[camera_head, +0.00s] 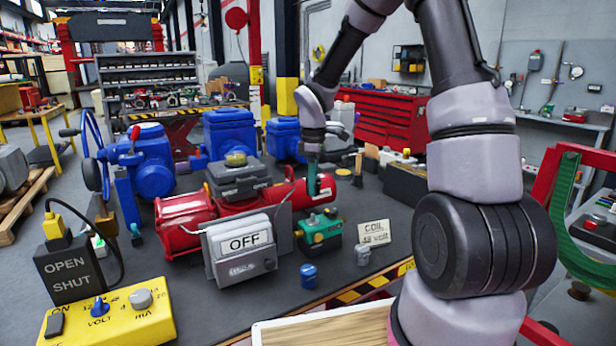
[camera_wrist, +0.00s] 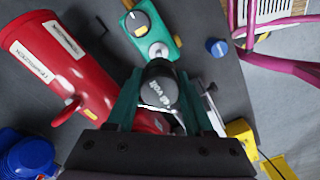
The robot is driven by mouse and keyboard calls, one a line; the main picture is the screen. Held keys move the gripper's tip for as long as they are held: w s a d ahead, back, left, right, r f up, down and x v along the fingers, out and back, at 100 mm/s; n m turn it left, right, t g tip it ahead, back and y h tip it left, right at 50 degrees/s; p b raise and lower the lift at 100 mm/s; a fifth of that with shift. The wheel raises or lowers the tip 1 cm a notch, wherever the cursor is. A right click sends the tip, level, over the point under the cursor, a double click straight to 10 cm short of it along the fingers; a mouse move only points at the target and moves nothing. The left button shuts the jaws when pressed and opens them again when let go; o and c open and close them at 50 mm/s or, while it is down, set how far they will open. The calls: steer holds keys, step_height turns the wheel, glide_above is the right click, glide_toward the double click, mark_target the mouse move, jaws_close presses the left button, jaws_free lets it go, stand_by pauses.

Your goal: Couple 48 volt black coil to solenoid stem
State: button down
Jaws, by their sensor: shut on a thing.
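My gripper (camera_head: 314,180) points down over the work table in the head view. In the wrist view its teal fingers (camera_wrist: 160,100) are shut on the black coil (camera_wrist: 160,82), whose white lettering reads "48 volt". The green solenoid valve block (camera_head: 319,232) sits on the table just below my gripper. In the wrist view the green block (camera_wrist: 158,32) has a dial at one end and a silver round stem (camera_wrist: 158,50) beside the coil's top edge. I cannot tell the height gap between coil and stem. The coil is hard to make out in the head view.
A red actuator cylinder (camera_head: 187,222) and a grey OFF box (camera_head: 240,250) stand left of the block. A small blue cap (camera_head: 308,274), a grey cylinder (camera_head: 362,255) and a coil label card (camera_head: 374,233) stand near the front. The table edge has hazard stripes.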

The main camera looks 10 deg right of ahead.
steer(key=shift+w+r, duration=0.15)
steer(key=shift+f, duration=2.95)
steer(key=shift+f, duration=1.75)
steer(key=shift+c, duration=1)
jaws_free()
step_height(320, 180, up, 11)
steer(key=shift+f, duration=0.15)
